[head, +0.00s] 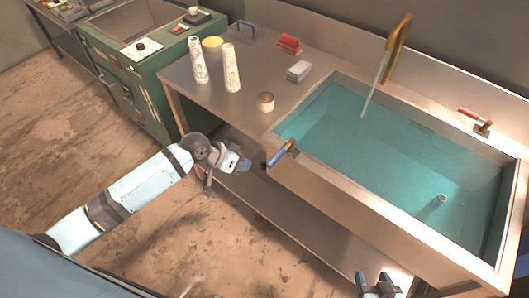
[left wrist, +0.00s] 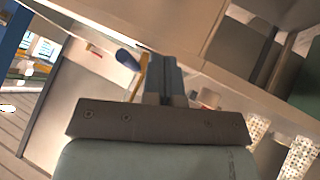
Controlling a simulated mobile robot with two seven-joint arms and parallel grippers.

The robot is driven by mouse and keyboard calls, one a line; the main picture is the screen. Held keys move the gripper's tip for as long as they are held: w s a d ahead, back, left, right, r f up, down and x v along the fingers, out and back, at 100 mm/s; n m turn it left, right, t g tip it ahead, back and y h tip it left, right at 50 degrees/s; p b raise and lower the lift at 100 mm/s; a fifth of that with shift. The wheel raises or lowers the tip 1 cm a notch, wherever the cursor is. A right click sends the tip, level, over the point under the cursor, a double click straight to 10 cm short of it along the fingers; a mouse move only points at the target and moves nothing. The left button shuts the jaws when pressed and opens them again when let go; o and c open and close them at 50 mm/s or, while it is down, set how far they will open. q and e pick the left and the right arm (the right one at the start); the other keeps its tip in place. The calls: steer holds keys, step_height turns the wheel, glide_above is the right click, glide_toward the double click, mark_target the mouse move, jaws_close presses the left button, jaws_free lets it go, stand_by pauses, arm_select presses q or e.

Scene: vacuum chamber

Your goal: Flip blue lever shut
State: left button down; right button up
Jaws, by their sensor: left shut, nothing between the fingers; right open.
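The blue lever (head: 278,157) sits on a brass valve at the front left corner of the sink (head: 290,197). It slants down to the left, out over the front edge. In the left wrist view the blue lever (left wrist: 127,60) shows just left of the fingers. My left gripper (head: 244,165) is shut and empty, to the left of the lever and apart from it in the head view. Its closed fingers (left wrist: 172,82) also show in the left wrist view. My right gripper (head: 379,286) is open and empty at the bottom edge, in front of the sink.
Water runs from the brass faucet (head: 397,45) into the filled basin. A red-handled valve (head: 475,119) is on the right back rim.

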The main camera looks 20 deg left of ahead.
mark_target(281, 154)
arm_select(q)
steer(key=w+a+r+g, duration=0.2)
steer(key=w+a+r, duration=0.3)
steer(key=r, duration=0.1)
steer(key=shift+r+m+g, duration=0.3)
steer(key=shift+r+m, duration=0.1)
steer(key=shift+d, duration=0.1)
steer(key=d+f+p, duration=0.2)
steer(key=d+f, duration=0.5)
steer(key=d, duration=0.2)
steer(key=shift+w+d+p, duration=0.3)
steer(key=shift+d, duration=0.1)
steer(key=shift+d, duration=0.15)
